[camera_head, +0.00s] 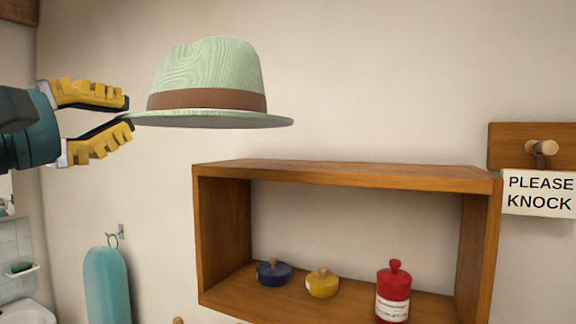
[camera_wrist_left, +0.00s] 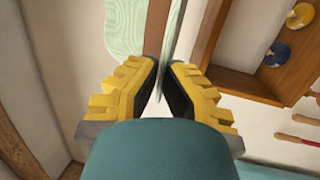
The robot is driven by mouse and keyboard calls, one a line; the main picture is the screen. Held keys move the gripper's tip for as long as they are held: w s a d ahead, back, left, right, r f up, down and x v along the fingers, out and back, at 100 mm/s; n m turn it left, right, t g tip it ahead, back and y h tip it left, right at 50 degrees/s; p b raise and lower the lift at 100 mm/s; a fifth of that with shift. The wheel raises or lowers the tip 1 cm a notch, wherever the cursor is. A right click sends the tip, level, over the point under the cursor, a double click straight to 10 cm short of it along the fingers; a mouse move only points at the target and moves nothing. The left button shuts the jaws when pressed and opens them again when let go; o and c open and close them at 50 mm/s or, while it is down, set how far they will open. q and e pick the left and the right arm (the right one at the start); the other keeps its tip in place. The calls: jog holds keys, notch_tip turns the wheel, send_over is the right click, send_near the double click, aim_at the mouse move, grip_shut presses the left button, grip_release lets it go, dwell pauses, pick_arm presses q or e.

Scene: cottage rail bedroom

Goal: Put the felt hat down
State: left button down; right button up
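The felt hat (camera_head: 208,72) is pale green with a brown band and is upright in the air, above and left of the wooden wall shelf (camera_head: 345,175). My left gripper (camera_head: 129,112) comes in from the left and is shut on the left edge of the hat's brim. In the left wrist view, the thin brim (camera_wrist_left: 173,38) runs between the yellow-and-black fingers (camera_wrist_left: 163,82), and part of the crown shows beside it. My right gripper is not in view.
The shelf's top looks bare. Inside it stand a blue pot (camera_head: 273,272), a yellow pot (camera_head: 322,283) and a red bottle (camera_head: 393,292). A wooden peg (camera_head: 541,147) with a "PLEASE KNOCK" sign (camera_head: 539,193) is at right. A teal ironing-board-like object (camera_head: 105,285) hangs at lower left.

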pick_arm(q)
jog(key=w+d, duration=0.2)
jog(key=w, duration=0.4)
jog(key=w+d+p, duration=0.1)
jog(key=w+d, duration=0.2)
jog(key=w, duration=0.3)
jog(key=w+d, duration=0.2)
jog(key=w, duration=0.4)
jog(key=shift+w+d+p, duration=0.1)
jog(key=shift+d+p, duration=0.1)
jog(key=shift+p, duration=0.1)
notch_tip(320, 180, down, 7)
jog(key=b, duration=0.4)
jog(key=c, duration=1.1)
grip_release()
jog(key=shift+c, duration=0.2)
jog(key=b+v, duration=0.2)
jog(key=v, duration=1)
